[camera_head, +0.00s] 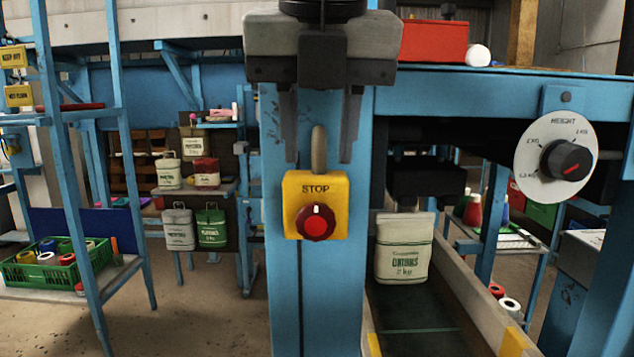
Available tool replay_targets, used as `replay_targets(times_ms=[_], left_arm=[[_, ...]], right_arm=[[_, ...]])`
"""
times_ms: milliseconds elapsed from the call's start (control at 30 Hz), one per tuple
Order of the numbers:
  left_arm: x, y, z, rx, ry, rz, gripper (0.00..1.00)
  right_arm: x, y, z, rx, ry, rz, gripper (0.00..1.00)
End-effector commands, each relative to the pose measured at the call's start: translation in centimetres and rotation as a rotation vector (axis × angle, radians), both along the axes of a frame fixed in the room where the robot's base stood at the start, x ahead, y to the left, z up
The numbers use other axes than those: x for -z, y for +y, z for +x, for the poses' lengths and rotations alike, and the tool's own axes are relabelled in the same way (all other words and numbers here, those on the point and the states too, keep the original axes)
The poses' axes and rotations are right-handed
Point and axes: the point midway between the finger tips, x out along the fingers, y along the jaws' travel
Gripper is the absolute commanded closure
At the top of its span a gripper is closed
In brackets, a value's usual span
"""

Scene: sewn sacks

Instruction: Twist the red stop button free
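The red stop button (315,223) sits on the lower part of a yellow box (292,195) marked STOP, fixed to a blue post. The button is round, with a brighter red centre and a white mark at its top. My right gripper (319,160) comes down from the top of the view, above the box. Its two dark fingers are spread apart, one on each side of a grey conduit (319,150) that rises from the box. The fingers are empty and their tips end above the box, apart from the button. My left gripper is not in view.
A white dial (569,158) marked HEIGHT is on the blue frame at right. An onion sack (403,248) stands on the dark conveyor (413,315) right of the blue post (284,300). Shelves with sacks and a green crate (42,275) are at left.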

Motion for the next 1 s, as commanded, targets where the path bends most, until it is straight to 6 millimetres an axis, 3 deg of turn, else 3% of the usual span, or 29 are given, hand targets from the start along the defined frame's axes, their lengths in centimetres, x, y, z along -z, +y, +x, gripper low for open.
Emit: replay_targets(times_ms=[100,300,700,833,1000], left_arm=[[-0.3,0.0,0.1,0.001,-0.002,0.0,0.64],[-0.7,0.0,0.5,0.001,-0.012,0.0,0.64],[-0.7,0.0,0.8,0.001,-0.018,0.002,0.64],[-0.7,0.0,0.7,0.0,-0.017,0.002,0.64],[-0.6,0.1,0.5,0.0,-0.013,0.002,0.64]], right_arm=[[2.2,0.0,0.9,-0.001,0.003,-0.001,0.65],[4.4,0.1,1.9,0.001,0.001,0.0,0.65],[5.2,0.1,2.1,0.001,0.0,0.001,0.65],[5.2,0.1,2.1,0.0,0.0,0.001,0.98],[5.4,0.1,2.1,-0.001,0.004,-0.001,1.0]])
